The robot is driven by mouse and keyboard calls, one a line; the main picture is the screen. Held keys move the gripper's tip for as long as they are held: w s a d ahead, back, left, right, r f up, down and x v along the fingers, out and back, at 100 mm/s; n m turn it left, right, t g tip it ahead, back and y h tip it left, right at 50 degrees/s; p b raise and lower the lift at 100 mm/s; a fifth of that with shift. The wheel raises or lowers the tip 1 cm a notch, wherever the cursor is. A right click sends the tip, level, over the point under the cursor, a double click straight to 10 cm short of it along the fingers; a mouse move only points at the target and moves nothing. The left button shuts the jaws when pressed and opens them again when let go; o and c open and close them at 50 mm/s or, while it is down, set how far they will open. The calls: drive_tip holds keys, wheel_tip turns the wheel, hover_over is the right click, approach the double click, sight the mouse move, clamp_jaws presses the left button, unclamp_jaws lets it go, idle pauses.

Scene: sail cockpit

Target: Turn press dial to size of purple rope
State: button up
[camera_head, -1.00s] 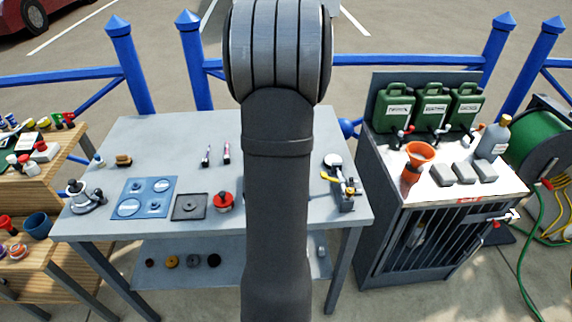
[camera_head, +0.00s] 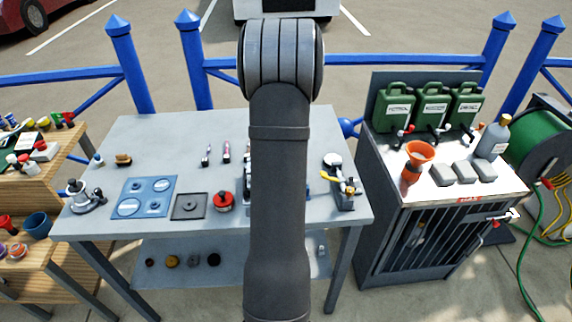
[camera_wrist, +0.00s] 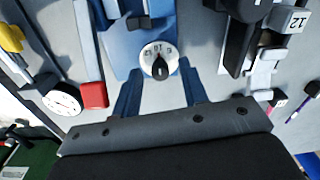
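The press dial (camera_wrist: 158,62) is a white disc with dark numbers and a black pointer knob, on the front of a blue press (camera_wrist: 140,25). The "12" and "10" marks show along its upper edge, and the knob's narrow end points down. My gripper (camera_wrist: 160,92) is open, its two blue fingers apart on either side below the dial, with nothing between them. In the head view my arm hides the gripper and most of the press. I cannot make out a purple rope for sure; a thin purple item (camera_wrist: 303,106) lies at the right of the wrist view.
A red-ended bar (camera_wrist: 93,94) and a round white gauge (camera_wrist: 62,99) lie left of the dial. Grey and black tools (camera_wrist: 262,75) stand close on its right. In the head view, the grey table (camera_head: 150,135) carries a blue plate (camera_head: 143,197) and a red-topped item (camera_head: 223,201).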

clamp_jaws()
drive_tip(key=shift+m, duration=0.3)
drive_tip(key=m, duration=0.4)
drive_tip(key=shift+m, duration=2.1)
unclamp_jaws()
